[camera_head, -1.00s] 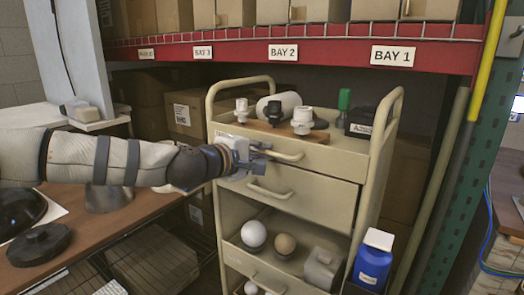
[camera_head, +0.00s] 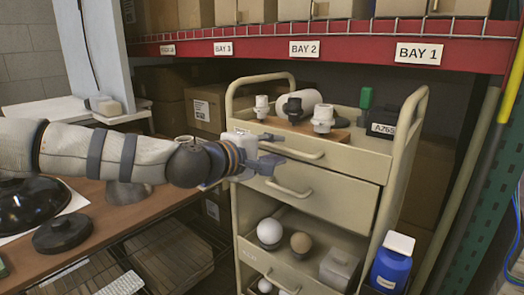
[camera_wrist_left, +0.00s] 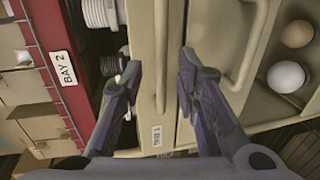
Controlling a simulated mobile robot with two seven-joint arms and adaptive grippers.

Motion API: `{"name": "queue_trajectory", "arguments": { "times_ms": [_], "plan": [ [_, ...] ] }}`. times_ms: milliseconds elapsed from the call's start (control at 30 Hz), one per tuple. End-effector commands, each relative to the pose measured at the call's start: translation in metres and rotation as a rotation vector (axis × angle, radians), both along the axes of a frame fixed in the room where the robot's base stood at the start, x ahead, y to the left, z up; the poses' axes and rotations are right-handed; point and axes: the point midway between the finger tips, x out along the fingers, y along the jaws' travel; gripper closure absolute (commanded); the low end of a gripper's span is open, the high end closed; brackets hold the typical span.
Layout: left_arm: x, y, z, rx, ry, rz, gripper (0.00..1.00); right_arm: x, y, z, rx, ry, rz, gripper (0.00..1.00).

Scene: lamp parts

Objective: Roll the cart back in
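The cart is a beige trolley (camera_head: 335,190) with side rails and drawers, standing in front of the red shelf. Its upper drawer has a bar handle (camera_head: 292,148), which also shows in the left wrist view (camera_wrist_left: 162,60). My left gripper (camera_head: 270,152) is at the cart's front, by the left end of that handle. In the left wrist view my left gripper (camera_wrist_left: 155,85) is open, with one finger on each side of the handle bar and clear gaps beside it. My right gripper is not in view.
White and black lamp sockets (camera_head: 292,108), a green-capped item (camera_head: 366,98) and a dark box (camera_head: 385,130) are on the cart top. White and tan bulbs (camera_head: 269,231) and a blue bottle (camera_head: 391,268) sit lower. A wooden bench (camera_head: 110,240) is left, the red shelf beam (camera_head: 350,52) behind.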

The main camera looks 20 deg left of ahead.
Motion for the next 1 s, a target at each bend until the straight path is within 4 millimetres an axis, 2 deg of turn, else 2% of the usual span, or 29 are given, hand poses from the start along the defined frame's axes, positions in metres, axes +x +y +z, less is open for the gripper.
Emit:
{"name": "queue_trajectory", "arguments": {
  "times_ms": [100,300,467,833,867,933,967,1000],
  "plan": [
    [-0.031,0.012,0.009,-0.003,-0.004,0.002,0.71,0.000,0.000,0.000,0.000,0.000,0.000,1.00],
    [-0.066,0.025,0.017,-0.002,-0.005,0.004,0.71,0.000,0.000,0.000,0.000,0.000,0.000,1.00],
    [-0.075,0.028,0.018,-0.002,-0.003,0.002,0.71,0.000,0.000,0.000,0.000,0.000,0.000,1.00],
    [-0.075,0.027,0.017,0.000,-0.001,0.002,0.71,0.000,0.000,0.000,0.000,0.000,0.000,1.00],
    [-0.075,0.026,0.014,0.006,0.004,-0.002,0.71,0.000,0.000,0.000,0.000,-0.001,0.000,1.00],
    [-0.080,0.016,-0.006,0.040,0.043,-0.026,0.71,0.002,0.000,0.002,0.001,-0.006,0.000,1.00],
    [-0.085,0.009,-0.023,0.067,0.072,-0.045,0.71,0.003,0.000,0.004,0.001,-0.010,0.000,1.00],
    [-0.094,-0.002,-0.050,0.113,0.123,-0.077,0.71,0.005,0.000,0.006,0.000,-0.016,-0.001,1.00]
  ]
}}
